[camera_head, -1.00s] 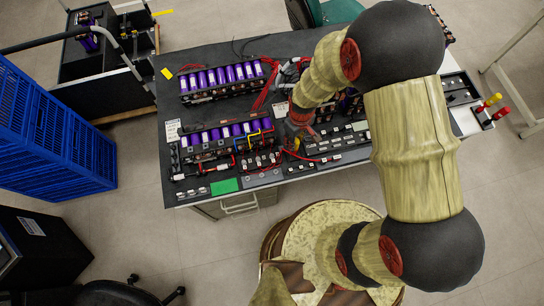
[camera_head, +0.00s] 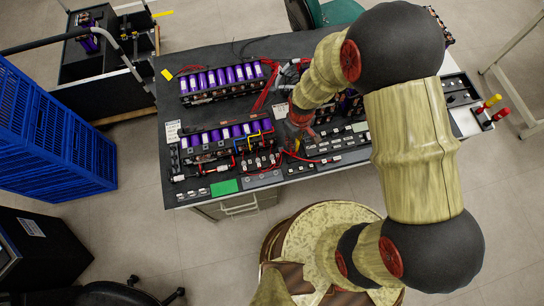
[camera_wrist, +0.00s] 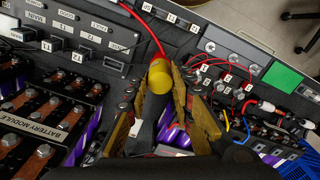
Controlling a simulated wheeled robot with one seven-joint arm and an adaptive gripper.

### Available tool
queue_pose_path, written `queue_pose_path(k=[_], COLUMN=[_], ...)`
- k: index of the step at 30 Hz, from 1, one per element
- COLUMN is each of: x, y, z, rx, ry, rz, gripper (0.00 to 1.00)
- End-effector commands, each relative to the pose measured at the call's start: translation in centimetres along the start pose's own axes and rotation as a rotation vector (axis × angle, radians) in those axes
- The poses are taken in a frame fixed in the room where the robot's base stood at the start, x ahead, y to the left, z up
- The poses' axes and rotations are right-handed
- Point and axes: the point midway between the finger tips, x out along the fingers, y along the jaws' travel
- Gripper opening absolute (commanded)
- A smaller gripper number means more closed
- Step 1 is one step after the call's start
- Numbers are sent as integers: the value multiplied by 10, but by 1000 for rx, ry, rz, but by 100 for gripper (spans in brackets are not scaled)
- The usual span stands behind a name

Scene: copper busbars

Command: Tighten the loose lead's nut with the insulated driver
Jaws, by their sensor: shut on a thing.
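The far part of the tool is hidden. A red lead (camera_wrist: 146,27) curves up and left from beside the yellow end; I cannot tell whether it touches the tool. A numbered terminal strip (camera_wrist: 222,70) with silver studs and red wires lies to the right. In the head view my gripper (camera_head: 297,133) is over the workbench, with its tips unclear. The nut cannot be picked out.
Purple battery modules (camera_head: 222,78) stand on the dark workbench (camera_head: 185,62). A labelled panel (camera_head: 330,142) lies right of the gripper, and a green pad (camera_head: 224,187) is near the front edge. Red and yellow handles (camera_head: 490,108) stand at the bench's right end. Loose wires cross the work area.

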Motion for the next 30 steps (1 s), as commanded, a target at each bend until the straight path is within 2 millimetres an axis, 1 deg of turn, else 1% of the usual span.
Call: queue_pose_path(k=[14,17,30], x=[-2,-7,-47], y=[0,0,0], z=[0,0,0], rx=[0,0,0], ry=[0,1,1], rz=[0,0,0], gripper=[0,0,0])
